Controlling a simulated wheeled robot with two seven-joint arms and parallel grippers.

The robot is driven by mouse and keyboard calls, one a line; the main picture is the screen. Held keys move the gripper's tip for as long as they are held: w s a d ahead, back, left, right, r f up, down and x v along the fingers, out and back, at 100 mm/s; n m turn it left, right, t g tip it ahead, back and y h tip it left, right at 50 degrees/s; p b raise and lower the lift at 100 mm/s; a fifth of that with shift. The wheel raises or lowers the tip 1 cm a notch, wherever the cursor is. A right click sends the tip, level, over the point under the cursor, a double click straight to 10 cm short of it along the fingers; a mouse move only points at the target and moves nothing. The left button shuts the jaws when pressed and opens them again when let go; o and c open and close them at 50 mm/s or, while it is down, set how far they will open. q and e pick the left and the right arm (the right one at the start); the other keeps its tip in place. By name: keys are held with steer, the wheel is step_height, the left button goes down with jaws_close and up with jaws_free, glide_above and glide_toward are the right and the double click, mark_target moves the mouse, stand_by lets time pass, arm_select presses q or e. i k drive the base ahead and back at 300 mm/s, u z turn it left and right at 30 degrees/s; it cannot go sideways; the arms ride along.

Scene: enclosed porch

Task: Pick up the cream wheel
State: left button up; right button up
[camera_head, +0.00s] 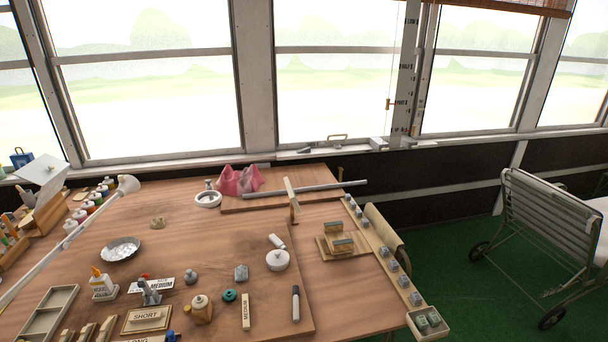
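A cream-white round, thick disc (277,261) lies on the wooden tabletop right of centre, with a small white cylinder (276,241) just behind it. It looks most like the cream wheel. A white ring-like round piece (208,199) sits farther back, beside a pink draped shape (238,180); I cannot tell from here whether it is a wheel or a dish. Neither of my grippers is in view.
A metal bowl (121,249) stands left.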

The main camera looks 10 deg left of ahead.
mark_target(196, 304)
steer(key=z, duration=1.2)
steer(key=i, duration=0.95)
steer(key=u, duration=2.55)
